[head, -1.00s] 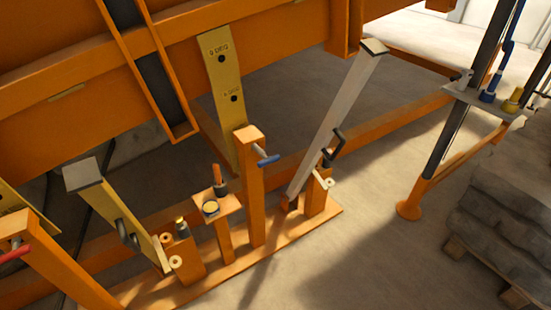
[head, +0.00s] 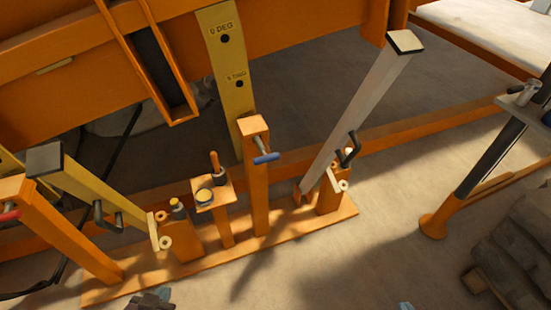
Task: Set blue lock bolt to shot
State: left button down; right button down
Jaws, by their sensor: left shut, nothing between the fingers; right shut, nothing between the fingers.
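The blue lock bolt (head: 265,157) has a blue cross handle on a grey shaft. It sticks out from the upper part of an orange post (head: 256,195), on the post's right side. The yellow hole plate (head: 228,60), marked in degrees with two dark holes, hangs just behind the post top. Whether the bolt's tip enters a hole is hidden by the post. My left gripper (head: 152,299) shows at the bottom edge, shut and empty, well below and left of the bolt. Only a tip of my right gripper (head: 405,306) shows at the bottom edge, below and right of the bolt; it is shut.
A pale lever (head: 355,110) with a black handle leans right of the post. A yellow lever (head: 90,190) leans at left. A small orange stand (head: 222,222) holds a cup and an orange-handled tool. A red-handled bolt (head: 9,215) sits at far left. The floor in front is clear.

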aim_at(265, 157)
jog(key=i+l+u, duration=0.1)
jog(key=l, duration=0.25)
jog(key=i+l+u, duration=0.1)
jog(key=l, duration=0.3)
jog(key=i+l+u, duration=0.1)
jog(key=i+l, duration=0.15)
jog(key=l, duration=0.15)
